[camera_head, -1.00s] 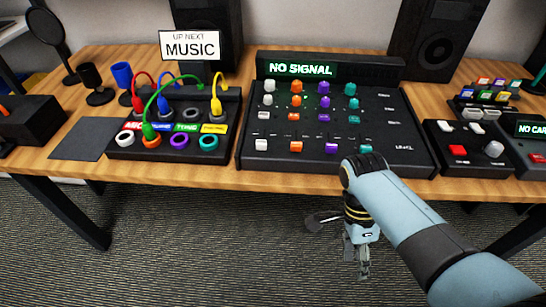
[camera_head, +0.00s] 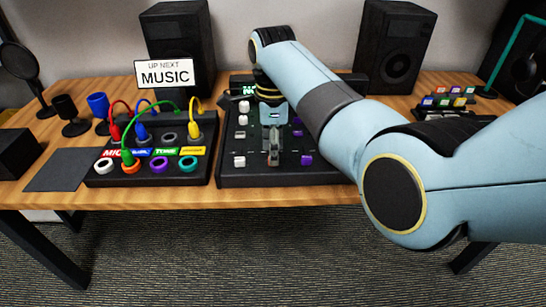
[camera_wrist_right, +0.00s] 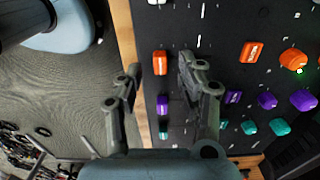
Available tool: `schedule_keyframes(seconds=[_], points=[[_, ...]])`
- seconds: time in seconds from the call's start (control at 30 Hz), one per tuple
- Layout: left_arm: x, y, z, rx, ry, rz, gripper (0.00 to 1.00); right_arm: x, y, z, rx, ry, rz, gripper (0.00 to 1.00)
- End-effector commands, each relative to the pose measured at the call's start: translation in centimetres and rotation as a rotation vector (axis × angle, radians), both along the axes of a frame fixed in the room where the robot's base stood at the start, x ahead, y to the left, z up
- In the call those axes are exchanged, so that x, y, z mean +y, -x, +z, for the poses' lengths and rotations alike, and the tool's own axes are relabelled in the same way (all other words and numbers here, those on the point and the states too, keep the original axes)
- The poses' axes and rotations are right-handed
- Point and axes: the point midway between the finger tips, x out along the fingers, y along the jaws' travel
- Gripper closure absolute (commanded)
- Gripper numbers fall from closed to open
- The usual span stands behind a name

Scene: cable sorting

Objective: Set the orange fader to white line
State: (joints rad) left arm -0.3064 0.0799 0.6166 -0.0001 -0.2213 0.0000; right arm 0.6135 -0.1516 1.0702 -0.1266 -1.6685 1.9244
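The orange fader (camera_wrist_right: 160,62) sits on the black mixer (camera_head: 228,176), near its front edge in the right wrist view. In the head view my right gripper hides it. My right gripper (camera_head: 274,160) points down over the mixer's front part. In the right wrist view its two fingers (camera_wrist_right: 158,64) are apart, with the orange fader showing in the gap between the tips and nothing gripped. A short white line (camera_wrist_right: 198,41) shows on the panel beside the right fingertip, level with the orange column. My left gripper is out of view.
A purple fader (camera_wrist_right: 163,104) and a teal fader (camera_wrist_right: 163,130) stand in the neighbouring columns. An orange button (camera_wrist_right: 250,52) and orange knob (camera_wrist_right: 293,60) lie farther back. The patch box (camera_head: 150,176) with cables stands left of the mixer.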

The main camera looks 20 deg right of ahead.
Motion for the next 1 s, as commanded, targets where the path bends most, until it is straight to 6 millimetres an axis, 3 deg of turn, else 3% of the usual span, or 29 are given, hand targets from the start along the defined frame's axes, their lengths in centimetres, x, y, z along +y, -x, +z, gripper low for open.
schedule_keyframes(seconds=[0.2,0.47,0.8,1.0], points=[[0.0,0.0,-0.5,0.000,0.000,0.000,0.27,0.0,0.0,-2.1,-0.001,-0.001,0.000,0.62],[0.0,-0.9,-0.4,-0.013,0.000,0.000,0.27,0.0,0.0,-2.2,-0.001,-0.001,0.000,0.62],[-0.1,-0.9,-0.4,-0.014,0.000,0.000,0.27,0.0,0.0,-2.2,-0.001,-0.001,0.000,1.00],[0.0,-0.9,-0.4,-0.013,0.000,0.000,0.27,0.0,0.0,-2.2,0.000,-0.001,0.000,1.00]])
